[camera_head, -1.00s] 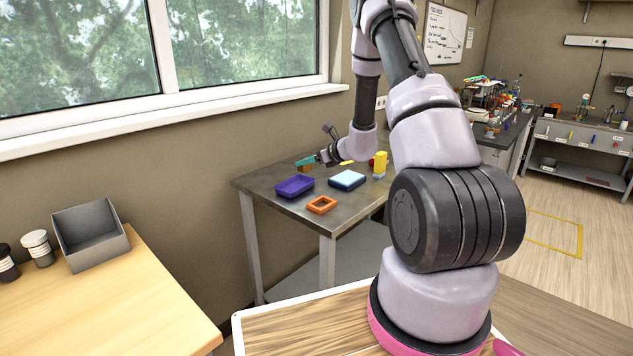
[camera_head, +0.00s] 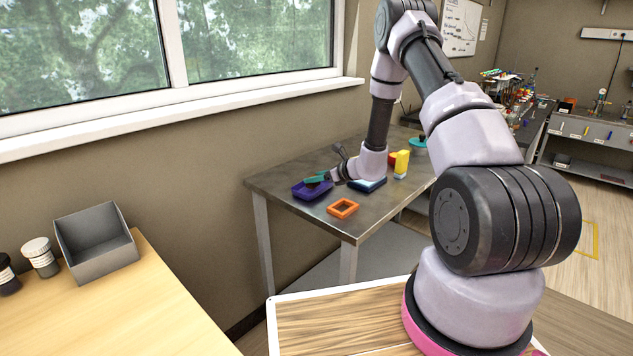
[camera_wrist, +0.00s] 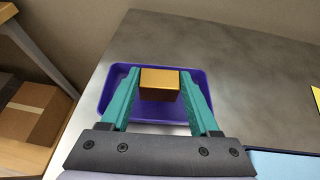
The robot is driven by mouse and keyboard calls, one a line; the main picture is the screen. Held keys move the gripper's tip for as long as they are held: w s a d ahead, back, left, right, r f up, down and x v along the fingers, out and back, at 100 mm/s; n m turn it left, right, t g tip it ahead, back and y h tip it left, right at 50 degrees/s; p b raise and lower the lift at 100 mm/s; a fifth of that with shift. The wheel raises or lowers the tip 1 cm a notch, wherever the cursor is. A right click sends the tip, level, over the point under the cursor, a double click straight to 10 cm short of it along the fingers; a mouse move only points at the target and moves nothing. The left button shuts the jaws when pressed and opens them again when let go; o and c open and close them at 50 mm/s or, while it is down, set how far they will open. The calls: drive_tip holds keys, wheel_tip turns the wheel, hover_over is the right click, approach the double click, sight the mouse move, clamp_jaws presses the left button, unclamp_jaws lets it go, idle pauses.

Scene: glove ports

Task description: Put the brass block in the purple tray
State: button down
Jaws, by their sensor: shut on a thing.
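The brass block (camera_wrist: 160,83) shows in the wrist view between the teal fingers of my gripper (camera_wrist: 160,90). The gripper is shut on it. Behind the block in that view is the purple tray (camera_wrist: 93,102), whose rim frames the fingers on the left, far and right sides. In the head view the purple tray (camera_head: 309,195) stands near the left end of the metal table, and my gripper (camera_head: 316,180) is over it. The brass block is hard to make out there. Its exact height above the tray floor cannot be told.
An orange frame (camera_head: 342,208) lies in front of the tray on the metal table (camera_head: 290,212). A light blue-topped block (camera_head: 370,185) sits right of the tray, partly behind my arm. A yellow block (camera_head: 401,164) stands further right. A grey bin (camera_head: 98,245) stands on the wooden table.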

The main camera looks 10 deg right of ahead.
drive_tip(key=shift+f, duration=0.55)
drive_tip(key=shift+f, duration=0.1)
drive_tip(key=shift+c, duration=0.6)
unclamp_jaws()
drive_tip(key=shift+f, duration=0.1)
